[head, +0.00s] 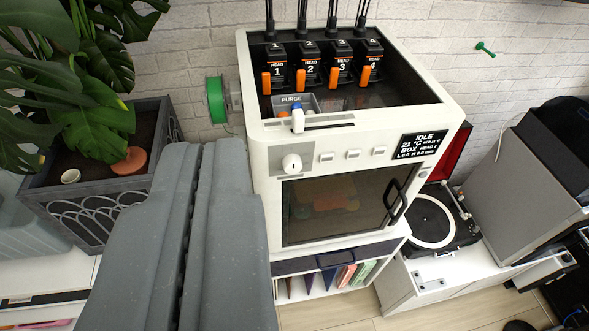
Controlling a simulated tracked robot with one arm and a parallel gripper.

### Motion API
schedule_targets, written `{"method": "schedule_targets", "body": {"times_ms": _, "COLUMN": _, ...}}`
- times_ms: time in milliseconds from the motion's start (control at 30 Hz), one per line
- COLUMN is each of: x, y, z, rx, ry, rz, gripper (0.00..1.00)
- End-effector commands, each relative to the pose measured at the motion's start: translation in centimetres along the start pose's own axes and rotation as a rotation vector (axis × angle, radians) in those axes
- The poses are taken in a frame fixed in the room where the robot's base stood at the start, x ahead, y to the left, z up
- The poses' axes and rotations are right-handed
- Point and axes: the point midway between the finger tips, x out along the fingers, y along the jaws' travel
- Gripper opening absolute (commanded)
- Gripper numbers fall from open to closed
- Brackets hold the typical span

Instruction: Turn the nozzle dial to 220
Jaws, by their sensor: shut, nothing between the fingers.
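The nozzle dial seems to be the white round knob (292,162) on a grey plate at the left of the printer's front panel. Its scale marks are too small to read. The white printer (262,187) stands ahead, with a dark display (424,145) at the panel's right reading IDLE and 21 °C. My gripper (222,150) is large in the foreground at lower left, its two grey fingers together with only a thin dark seam between them. It holds nothing. Its tips show just left of the printer's front; I cannot tell the gap to the knob.
Three small white buttons (353,154) sit right of the knob. Below is a dark glass door (335,205) with a black handle (396,204). A green spool (216,100) and a planter (150,120) stand left; a turntable (432,222) stands right. Several numbered heads sit in the open top.

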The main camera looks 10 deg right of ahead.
Motion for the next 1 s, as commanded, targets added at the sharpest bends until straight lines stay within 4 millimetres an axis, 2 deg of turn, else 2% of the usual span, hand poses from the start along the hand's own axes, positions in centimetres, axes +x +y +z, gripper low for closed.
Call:
{"method": "schedule_targets", "body": {"times_ms": 33, "x": 0.0, "y": 0.0, "z": 0.0, "rx": 0.000, "ry": 0.000, "rz": 0.000, "gripper": 0.08}}
{"method": "schedule_targets", "body": {"times_ms": 133, "x": 0.6, "y": 0.4, "z": 0.2, "rx": -0.014, "ry": 0.002, "rz": 0.011, "gripper": 0.36}}
{"method": "schedule_targets", "body": {"times_ms": 200, "x": 1.8, "y": 1.3, "z": 0.7, "rx": -0.044, "ry": 0.009, "rz": 0.034, "gripper": 0.51}}
{"method": "schedule_targets", "body": {"times_ms": 333, "x": 5.8, "y": 4.2, "z": 2.8, "rx": -0.164, "ry": 0.029, "rz": 0.104, "gripper": 0.51}}
{"method": "schedule_targets", "body": {"times_ms": 467, "x": 10.0, "y": 7.5, "z": 5.8, "rx": -0.337, "ry": 0.056, "rz": 0.166, "gripper": 0.51}}
{"method": "schedule_targets", "body": {"times_ms": 633, "x": 14.4, "y": 10.4, "z": 10.7, "rx": -0.563, "ry": 0.081, "rz": 0.190, "gripper": 0.51}}
{"method": "schedule_targets", "body": {"times_ms": 800, "x": 17.6, "y": 11.8, "z": 16.4, "rx": -0.761, "ry": 0.120, "rz": 0.155, "gripper": 0.51}}
{"method": "schedule_targets", "body": {"times_ms": 1000, "x": 19.1, "y": 11.6, "z": 23.6, "rx": -0.919, "ry": 0.182, "rz": 0.067, "gripper": 0.51}}
